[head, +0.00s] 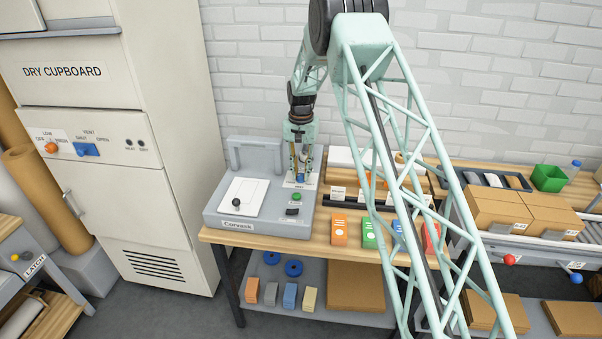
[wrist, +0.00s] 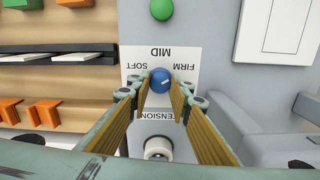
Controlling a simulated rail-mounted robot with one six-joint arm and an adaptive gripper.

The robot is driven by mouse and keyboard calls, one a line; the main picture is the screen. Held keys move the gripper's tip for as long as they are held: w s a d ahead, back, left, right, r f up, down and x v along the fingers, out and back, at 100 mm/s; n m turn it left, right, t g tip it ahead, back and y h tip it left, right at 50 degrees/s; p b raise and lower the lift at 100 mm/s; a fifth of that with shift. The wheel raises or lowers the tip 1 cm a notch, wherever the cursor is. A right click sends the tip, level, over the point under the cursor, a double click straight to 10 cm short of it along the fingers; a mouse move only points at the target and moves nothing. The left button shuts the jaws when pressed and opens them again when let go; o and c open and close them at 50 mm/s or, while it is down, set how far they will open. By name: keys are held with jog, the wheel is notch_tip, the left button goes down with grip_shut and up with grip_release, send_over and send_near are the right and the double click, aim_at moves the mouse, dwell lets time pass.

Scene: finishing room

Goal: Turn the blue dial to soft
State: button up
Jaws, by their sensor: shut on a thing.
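The blue dial (wrist: 161,78) sits on the grey console (head: 262,222), on a white label plate (wrist: 133,60) that reads SOFT, MID, FIRM and TENSION, upside down in the wrist view. SOFT is at the left of the dial there, MID above and FIRM at the right. A small pale mark on the dial appears to slant toward the FIRM side. My gripper (wrist: 160,92) is shut on the dial, with one finger on each side of it. In the head view the dial (head: 300,178) shows between my fingertips.
A grey raised handle (head: 254,150) stands at the console's back. A wooden rack (head: 345,185) with cards is close on the right.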

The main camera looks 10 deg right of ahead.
jog(key=n, duration=0.5)
jog(key=shift+n, duration=0.3)
jog(key=n, duration=0.6)
jog(key=shift+b, duration=0.35)
jog(key=n, duration=1.2)
dwell(0.5)
jog(key=o, duration=0.8)
jog(key=shift+o, duration=0.2)
